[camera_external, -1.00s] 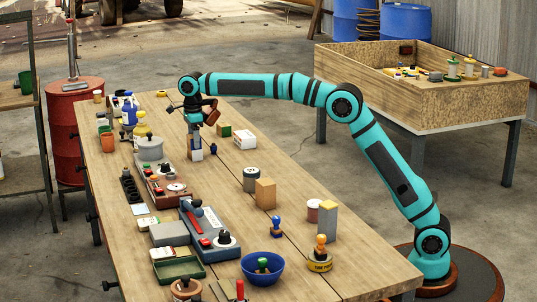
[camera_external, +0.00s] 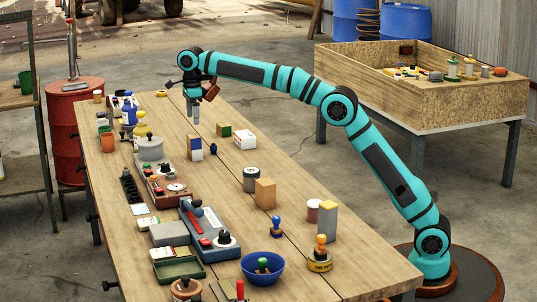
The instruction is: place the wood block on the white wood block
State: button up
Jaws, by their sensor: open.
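A small upright block stack or block (camera_external: 195,148) stands on the far half of the workbench, with pale white and blue faces; at this size I cannot tell whether it is one piece or two. A taller tan wood block (camera_external: 265,194) stands nearer the middle of the bench. My gripper (camera_external: 194,129) points down just above the white and blue block, open and apart from it. The small gap between its fingers is hard to make out.

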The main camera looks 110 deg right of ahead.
notch_tip(320, 180, up, 3)
jog(key=shift+f, duration=0.1)
dwell(0.3)
